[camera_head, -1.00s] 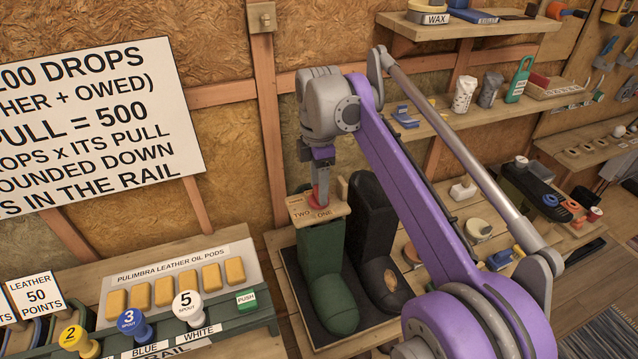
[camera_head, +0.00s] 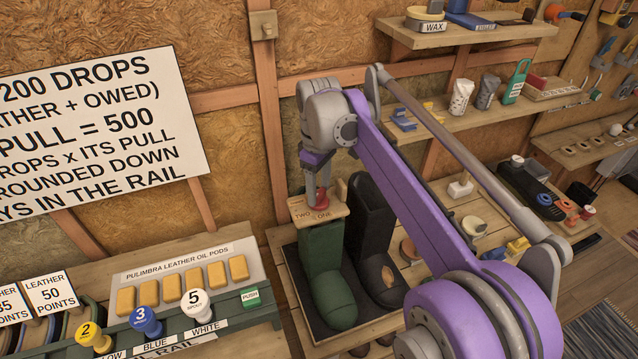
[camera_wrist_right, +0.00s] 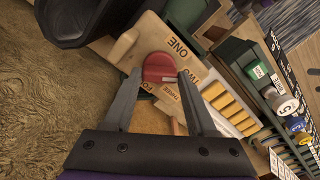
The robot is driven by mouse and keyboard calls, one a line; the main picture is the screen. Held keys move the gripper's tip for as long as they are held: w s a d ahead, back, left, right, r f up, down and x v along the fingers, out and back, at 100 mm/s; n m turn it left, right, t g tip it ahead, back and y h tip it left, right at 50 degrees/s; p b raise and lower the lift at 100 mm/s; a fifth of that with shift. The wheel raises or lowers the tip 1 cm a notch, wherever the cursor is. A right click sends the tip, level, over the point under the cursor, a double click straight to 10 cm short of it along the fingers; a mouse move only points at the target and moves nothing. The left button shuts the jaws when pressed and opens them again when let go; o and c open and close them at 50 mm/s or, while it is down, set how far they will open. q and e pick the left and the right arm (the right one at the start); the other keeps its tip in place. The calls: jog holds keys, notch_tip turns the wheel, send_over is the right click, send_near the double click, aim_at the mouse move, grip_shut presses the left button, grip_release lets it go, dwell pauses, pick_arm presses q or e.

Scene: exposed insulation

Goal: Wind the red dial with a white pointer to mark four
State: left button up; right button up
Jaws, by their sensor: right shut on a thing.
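The red dial (camera_head: 320,204) sits on a small wooden board (camera_head: 332,214) above the green boot. In the right wrist view the dial (camera_wrist_right: 160,66) lies between the two fingertips of my right gripper (camera_wrist_right: 160,74), which is shut on it. The board (camera_wrist_right: 124,46) carries the labels ONE, TWO and THREE, and a partly hidden one starting with FO. A small pale mark shows at the dial's lower edge, but I cannot tell surely which label the pointer faces. In the head view my right gripper (camera_head: 318,192) points down at the dial. My left gripper is not in view.
A green boot (camera_head: 328,275) and a black boot (camera_head: 378,265) stand on a dark mat below the board. At left are yellow oil pods (camera_head: 193,302) and a rail with numbered knobs (camera_head: 146,320). Shelves with goods (camera_head: 475,110) fill the right. The insulated wall is close behind.

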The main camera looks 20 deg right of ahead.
jog(key=m+p, duration=0.1)
jog(key=m, duration=0.5)
jog(key=m+p, duration=0.1)
jog(key=m, duration=0.5)
jog(key=shift+w+m, duration=0.1)
jog(key=shift+m, duration=0.3)
jog(key=m, duration=0.6)
jog(key=shift+p, duration=0.3)
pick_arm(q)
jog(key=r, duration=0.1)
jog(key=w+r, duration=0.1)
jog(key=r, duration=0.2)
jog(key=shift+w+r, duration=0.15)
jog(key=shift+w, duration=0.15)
pick_arm(e)
jog(key=m, duration=0.6)
jog(key=shift+m, duration=0.4)
jog(key=o, duration=1.4)
